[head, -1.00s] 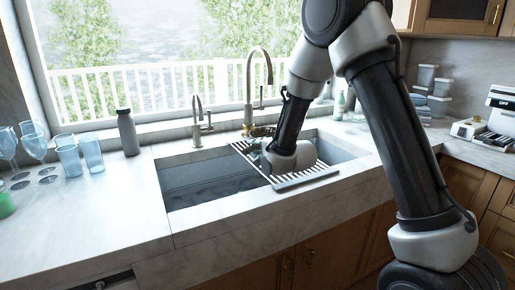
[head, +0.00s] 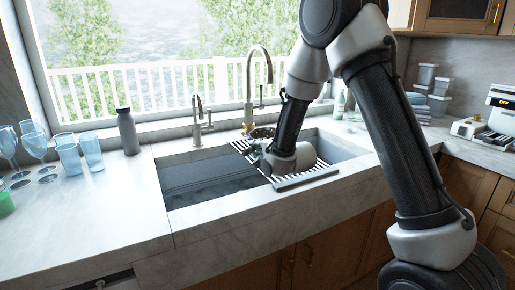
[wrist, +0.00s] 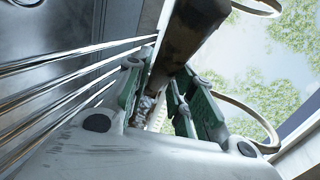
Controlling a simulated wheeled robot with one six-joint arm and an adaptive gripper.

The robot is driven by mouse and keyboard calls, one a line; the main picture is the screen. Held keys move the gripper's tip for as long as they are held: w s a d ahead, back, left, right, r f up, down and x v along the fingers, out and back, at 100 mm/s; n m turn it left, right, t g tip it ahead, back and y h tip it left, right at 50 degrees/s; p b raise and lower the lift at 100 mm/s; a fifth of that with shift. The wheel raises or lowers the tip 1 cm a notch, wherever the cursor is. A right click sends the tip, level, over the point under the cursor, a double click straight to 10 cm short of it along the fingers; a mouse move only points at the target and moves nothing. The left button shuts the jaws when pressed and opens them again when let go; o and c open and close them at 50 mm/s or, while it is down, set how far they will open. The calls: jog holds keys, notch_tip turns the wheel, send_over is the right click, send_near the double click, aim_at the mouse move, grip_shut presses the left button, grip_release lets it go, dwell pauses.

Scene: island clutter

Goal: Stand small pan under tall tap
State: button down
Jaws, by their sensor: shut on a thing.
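The small pan (head: 262,132) shows only in part in the head view, dark, behind my gripper at the back of the sink and below the tall tap's spout. The tall tap (head: 248,85) is a gooseneck behind the sink. My gripper (head: 262,150) is low over the slatted rack. In the wrist view, the green-padded fingers of my gripper (wrist: 160,88) are closed around a dark brown bar, which looks like the pan's handle (wrist: 192,32). The pan's bowl and whether its base touches anything are hidden.
A slatted rack (head: 306,177) lies across the sink (head: 200,181). A shorter tap (head: 198,112) stands left of the tall one. A grey bottle (head: 128,132) and blue glasses (head: 91,152) stand on the left counter. The counter in front of them is clear.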

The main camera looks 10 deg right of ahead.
jog(key=shift+f, duration=0.2)
dwell(0.5)
jog(key=c, duration=1.1)
grip_release()
jog(key=shift+c, duration=0.2)
jog(key=shift+f, duration=0.15)
jog(key=v, duration=0.7)
jog(key=shift+s+d, duration=0.1)
jog(key=shift+s, duration=0.15)
jog(key=shift+r, duration=0.2)
